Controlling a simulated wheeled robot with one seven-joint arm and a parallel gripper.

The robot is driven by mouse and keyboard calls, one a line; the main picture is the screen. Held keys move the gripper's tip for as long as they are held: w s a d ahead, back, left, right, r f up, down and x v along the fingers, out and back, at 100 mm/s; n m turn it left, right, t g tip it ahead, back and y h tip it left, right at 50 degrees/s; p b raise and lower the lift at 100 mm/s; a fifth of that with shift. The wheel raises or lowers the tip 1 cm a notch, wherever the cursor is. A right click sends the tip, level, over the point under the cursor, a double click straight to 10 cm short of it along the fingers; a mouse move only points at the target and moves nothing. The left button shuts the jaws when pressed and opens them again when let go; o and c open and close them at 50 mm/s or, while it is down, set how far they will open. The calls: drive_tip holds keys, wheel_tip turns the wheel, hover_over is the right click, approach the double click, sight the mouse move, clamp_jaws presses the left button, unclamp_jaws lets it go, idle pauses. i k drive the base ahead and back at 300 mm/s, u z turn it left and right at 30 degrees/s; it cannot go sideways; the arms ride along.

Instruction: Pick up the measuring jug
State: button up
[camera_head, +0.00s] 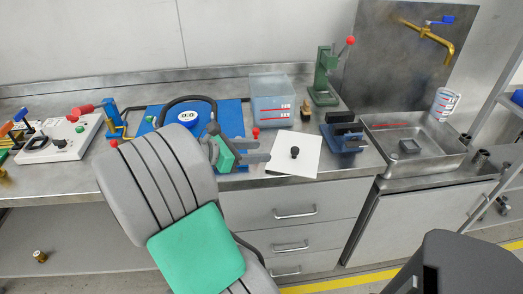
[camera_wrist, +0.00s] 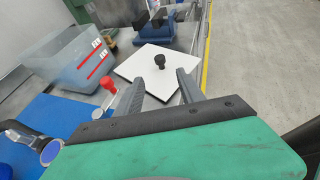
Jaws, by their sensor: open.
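Between my gripper and the sink are the white plate (camera_head: 283,165), a blue vise (camera_head: 344,138) and a green press (camera_head: 322,90). A shelf rack (camera_head: 506,95) stands at the right.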

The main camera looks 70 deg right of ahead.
sight(446, 99)
drive_tip(key=z, duration=3.65)
